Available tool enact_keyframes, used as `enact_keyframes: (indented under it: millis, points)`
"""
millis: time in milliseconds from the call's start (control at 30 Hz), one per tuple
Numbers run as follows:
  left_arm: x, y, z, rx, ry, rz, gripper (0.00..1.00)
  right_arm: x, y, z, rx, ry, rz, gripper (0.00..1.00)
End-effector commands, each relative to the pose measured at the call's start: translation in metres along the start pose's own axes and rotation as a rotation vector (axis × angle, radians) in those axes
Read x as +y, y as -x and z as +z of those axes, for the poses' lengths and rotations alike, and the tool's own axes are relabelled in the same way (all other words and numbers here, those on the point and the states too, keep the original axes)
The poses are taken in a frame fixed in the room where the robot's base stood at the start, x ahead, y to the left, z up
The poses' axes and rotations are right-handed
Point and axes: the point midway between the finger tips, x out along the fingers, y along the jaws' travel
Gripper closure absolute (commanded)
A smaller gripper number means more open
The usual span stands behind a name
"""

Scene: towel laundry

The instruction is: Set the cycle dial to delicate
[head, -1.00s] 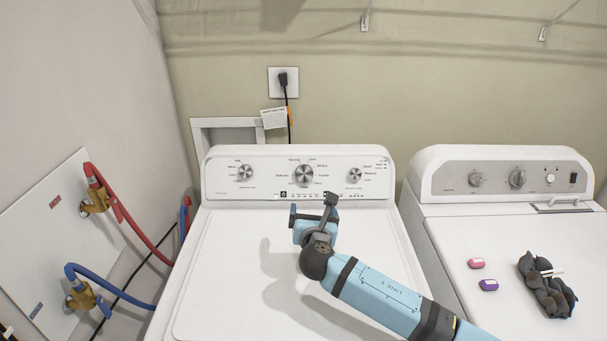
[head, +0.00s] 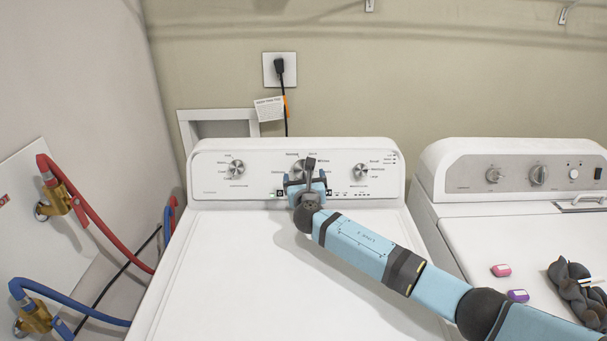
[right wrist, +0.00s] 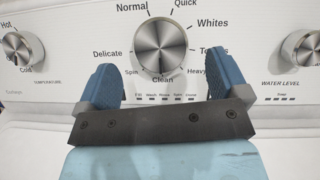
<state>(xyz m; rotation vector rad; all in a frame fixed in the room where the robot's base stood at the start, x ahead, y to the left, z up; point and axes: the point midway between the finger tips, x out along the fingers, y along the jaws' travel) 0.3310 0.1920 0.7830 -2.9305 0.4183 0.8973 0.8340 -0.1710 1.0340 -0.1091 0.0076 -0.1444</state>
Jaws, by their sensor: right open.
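The cycle dial (right wrist: 160,46) is a round silver knob on the washer's white control panel. Labels around it include Normal, Quick, Whites, Heavy, Clean, Spin and Delicate, with Delicate on its left. I cannot tell its exact setting. My right gripper (right wrist: 160,76) is open, its blue fingers to the lower left and lower right of the dial, apart from it. In the head view my right gripper (head: 306,182) is in front of the panel and partly hides the dial (head: 298,169). My left gripper is not in view.
The temperature knob (right wrist: 22,48) and water level knob (right wrist: 303,48) flank the dial. The washer lid (head: 220,260) is clear. Hoses (head: 100,235) run at left.

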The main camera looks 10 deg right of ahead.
Motion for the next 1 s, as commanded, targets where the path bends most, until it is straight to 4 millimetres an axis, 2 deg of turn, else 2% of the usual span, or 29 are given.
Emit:
enact_keyframes:
  millis: [100,200,600,800,833,1000]
  points:
    - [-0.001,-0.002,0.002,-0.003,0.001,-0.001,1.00,0.000,-0.019,-0.001,0.001,0.001,-0.002,0.07]
    - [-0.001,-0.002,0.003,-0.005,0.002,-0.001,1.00,0.001,-0.028,0.000,0.000,0.000,0.000,0.07]
    - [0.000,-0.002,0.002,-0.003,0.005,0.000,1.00,0.000,-0.035,0.000,0.000,0.000,0.000,0.07]
    - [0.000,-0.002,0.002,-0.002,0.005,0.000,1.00,0.000,-0.035,0.000,0.001,0.000,0.000,0.53]
    - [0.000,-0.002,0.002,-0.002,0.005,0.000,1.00,0.000,-0.035,0.000,0.001,0.000,0.000,0.57]
    - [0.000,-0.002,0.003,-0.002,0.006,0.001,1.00,0.000,-0.035,-0.001,0.001,-0.005,-0.002,0.57]
